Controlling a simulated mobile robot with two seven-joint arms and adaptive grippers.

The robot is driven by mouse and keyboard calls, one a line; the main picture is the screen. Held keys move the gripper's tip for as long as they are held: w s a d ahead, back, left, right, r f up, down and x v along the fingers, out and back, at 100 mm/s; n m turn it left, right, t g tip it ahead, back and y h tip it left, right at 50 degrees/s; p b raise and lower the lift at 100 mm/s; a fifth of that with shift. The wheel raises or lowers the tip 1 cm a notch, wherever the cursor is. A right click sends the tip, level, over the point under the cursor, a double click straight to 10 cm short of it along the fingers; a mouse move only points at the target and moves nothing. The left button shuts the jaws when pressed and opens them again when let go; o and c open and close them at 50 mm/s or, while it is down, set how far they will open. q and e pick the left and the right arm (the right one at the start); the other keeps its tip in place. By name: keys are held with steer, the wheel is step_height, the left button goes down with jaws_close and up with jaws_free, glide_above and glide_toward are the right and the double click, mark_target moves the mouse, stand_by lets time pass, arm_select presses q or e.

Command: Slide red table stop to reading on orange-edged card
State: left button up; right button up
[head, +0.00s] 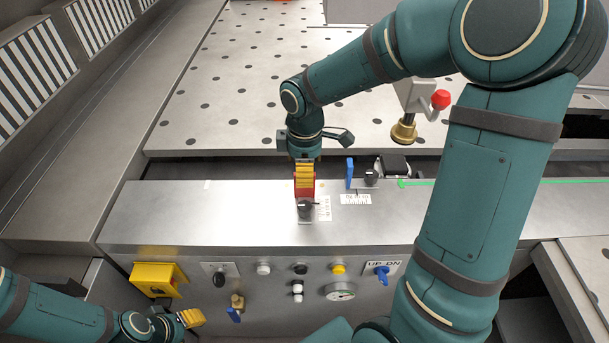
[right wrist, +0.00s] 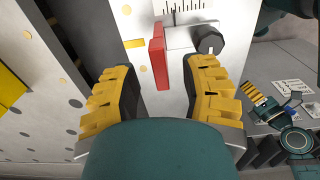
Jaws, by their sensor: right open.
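The red table stop (head: 298,191) is an upright plate on the front ledge, partly hidden by my right gripper (head: 304,176) in the head view. In the right wrist view the stop (right wrist: 158,55) stands beyond and between the spread yellow fingers of the gripper (right wrist: 162,95), with a gap at each side. A black knob (head: 305,207) sits beside it, and a white scale (head: 324,208) lies to its right. My left gripper (head: 190,318) is low at the left, its opening unclear. I cannot make out an orange edge on the cards (right wrist: 290,87) in the right wrist view.
A blue stop (head: 349,172) with its own knob (head: 371,177) and scale (head: 355,199) stands right of the red one. A brass-tipped part with a red ball (head: 440,100) hangs nearby. A yellow box (head: 157,278) and several controls are on the front panel.

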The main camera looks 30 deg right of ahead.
steer(key=shift+f, duration=0.75)
jaws_close()
steer(key=shift+w+d+r, duration=0.1)
steer(key=shift+w+d, duration=0.05)
steer(key=shift+w, duration=0.1)
jaws_free()
